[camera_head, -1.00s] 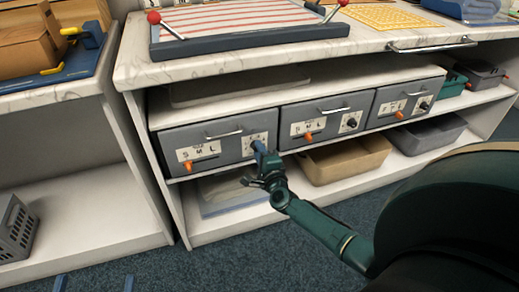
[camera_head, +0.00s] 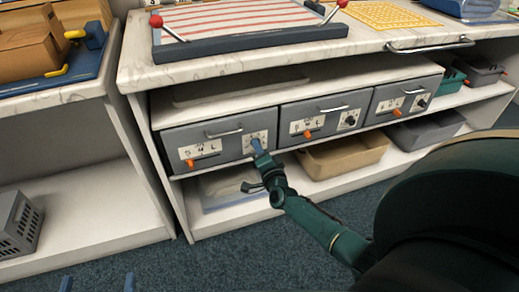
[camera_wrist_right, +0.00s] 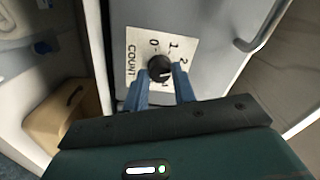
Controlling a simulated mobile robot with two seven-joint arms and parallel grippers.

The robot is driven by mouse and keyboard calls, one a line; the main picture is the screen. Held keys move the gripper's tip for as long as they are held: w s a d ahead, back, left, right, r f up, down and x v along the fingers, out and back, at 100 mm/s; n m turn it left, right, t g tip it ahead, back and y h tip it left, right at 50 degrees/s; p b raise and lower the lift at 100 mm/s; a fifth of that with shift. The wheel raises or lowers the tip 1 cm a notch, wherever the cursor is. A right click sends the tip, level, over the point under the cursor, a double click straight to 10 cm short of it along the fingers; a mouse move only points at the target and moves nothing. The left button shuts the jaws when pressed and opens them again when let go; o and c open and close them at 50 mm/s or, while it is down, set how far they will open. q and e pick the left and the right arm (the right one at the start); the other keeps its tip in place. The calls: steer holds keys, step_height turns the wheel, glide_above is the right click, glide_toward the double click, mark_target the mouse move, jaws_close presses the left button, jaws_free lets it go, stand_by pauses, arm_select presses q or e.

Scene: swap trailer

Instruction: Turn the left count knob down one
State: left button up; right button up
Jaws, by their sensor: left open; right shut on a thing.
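The left count knob (camera_wrist_right: 160,68) is a round black dial on a white plate marked COUNT with 0, 1 and 2. It is on the right part of the leftmost grey drawer front (camera_head: 229,139). My right gripper (camera_head: 257,146) reaches up to this plate. In the right wrist view, its blue fingers (camera_wrist_right: 163,84) are on either side of the knob and shut on it. A pale mark shows on the knob, but which number it points to is unclear. In the head view the fingers hide the knob. My left gripper (camera_head: 97,284) shows only its two separated fingertips at the bottom edge, open and empty.
Two more grey drawers (camera_head: 326,117) stand to the right with their own knobs and orange sliders. An orange slider (camera_head: 190,163) sits left on the leftmost drawer. A tan bin (camera_head: 345,156) and a clear bin (camera_head: 229,190) are on the shelf below. The counter edge (camera_head: 300,55) overhangs above.

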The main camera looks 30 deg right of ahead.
steer(key=o, duration=1)
arm_select(q)
steer(key=g+p, duration=0.1)
steer(key=s+n+g+y+p, duration=0.1)
steer(key=p, duration=0.1)
steer(key=shift+a+f+g, duration=0.1)
steer(key=shift+a+g, duration=0.2)
steer(key=shift+a, duration=0.1)
arm_select(e)
steer(key=v, duration=1.3)
steer(key=shift+s, duration=0.1)
arm_select(q)
steer(key=shift+p, duration=0.3)
